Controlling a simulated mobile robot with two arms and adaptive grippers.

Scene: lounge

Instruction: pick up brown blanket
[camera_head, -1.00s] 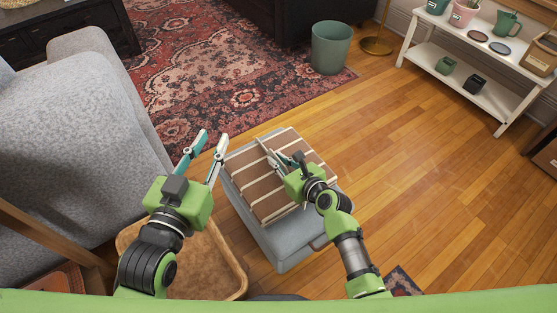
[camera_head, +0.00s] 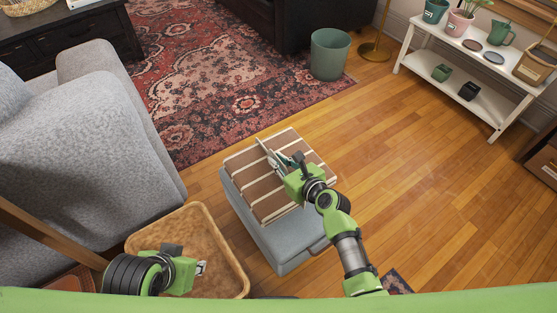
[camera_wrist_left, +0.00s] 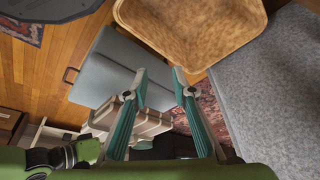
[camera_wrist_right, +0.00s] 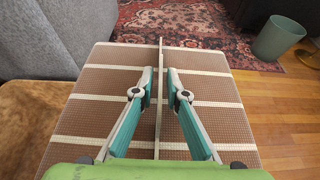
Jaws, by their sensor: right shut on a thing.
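The brown blanket (camera_head: 264,177) has cream stripes and lies folded on a grey-blue ottoman (camera_head: 283,245). My right gripper (camera_head: 274,160) is at the blanket's top; in the right wrist view (camera_wrist_right: 160,88) its fingers close on a thin upright fold of the blanket (camera_wrist_right: 105,90).
A tan tray-like piece (camera_head: 238,283) stands left of the ottoman, with a grey sofa (camera_head: 75,130) beyond it. A green bin (camera_head: 330,54) and a white shelf (camera_head: 450,78) stand farther back. Wooden floor right of the ottoman is clear.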

